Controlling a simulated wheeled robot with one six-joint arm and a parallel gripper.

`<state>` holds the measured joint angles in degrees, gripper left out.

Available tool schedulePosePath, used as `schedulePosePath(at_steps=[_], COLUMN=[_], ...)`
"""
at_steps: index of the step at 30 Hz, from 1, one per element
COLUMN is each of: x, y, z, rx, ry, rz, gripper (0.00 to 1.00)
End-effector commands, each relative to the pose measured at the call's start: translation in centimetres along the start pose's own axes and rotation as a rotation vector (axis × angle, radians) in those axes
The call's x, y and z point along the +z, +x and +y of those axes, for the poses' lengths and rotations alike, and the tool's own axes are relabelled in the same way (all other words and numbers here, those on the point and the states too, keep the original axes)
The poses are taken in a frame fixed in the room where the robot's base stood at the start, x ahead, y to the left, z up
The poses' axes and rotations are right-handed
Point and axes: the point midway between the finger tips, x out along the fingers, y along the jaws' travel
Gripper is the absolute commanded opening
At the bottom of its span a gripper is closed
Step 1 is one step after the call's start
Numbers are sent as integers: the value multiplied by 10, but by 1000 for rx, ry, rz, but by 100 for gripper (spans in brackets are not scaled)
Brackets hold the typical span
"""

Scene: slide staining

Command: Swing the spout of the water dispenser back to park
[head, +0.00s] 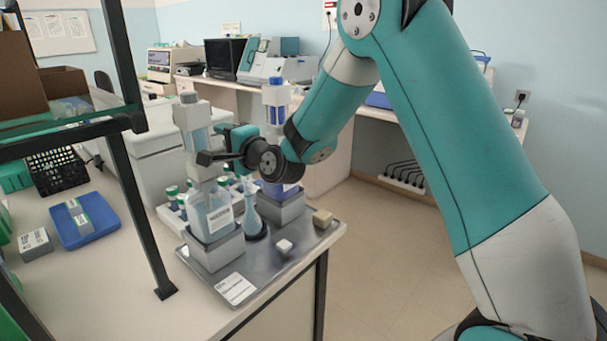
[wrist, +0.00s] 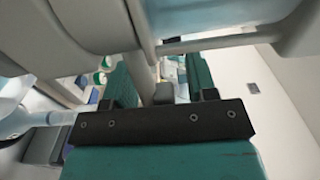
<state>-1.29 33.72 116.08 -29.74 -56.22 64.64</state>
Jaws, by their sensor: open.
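The water dispenser (head: 219,213) stands at the left of the metal tray in the head view, a pale-blue bottle with a tall whitish top in a grey base. My gripper (head: 222,157) is at the height of its upper part, beside it. In the wrist view my gripper (wrist: 160,85) is open, its two teal fingers apart. A pale grey rod (wrist: 146,55) reaches down between the fingers; I cannot tell for certain whether it is the spout, or whether a finger touches it. In the head view the gripper hides the spout area.
A small flask (head: 252,218) of pale-blue liquid stands close below my gripper. A second dispenser (head: 276,115) with dark-blue liquid stands behind. The metal tray (head: 268,266) also holds a small white block (head: 284,246) and a tan block (head: 322,218). A black shelf post (head: 140,205) stands at left.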

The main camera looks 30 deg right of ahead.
Motion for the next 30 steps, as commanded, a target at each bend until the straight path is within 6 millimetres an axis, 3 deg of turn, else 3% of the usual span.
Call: schedulePosePath(at_steps=[25,27,30], x=[0,17,38], y=[-176,-176,-178], z=[6,-8,-12], rx=[-4,33,88], ry=[-4,-51,-130], rz=[-8,-69,-154], gripper=[52,52,52])
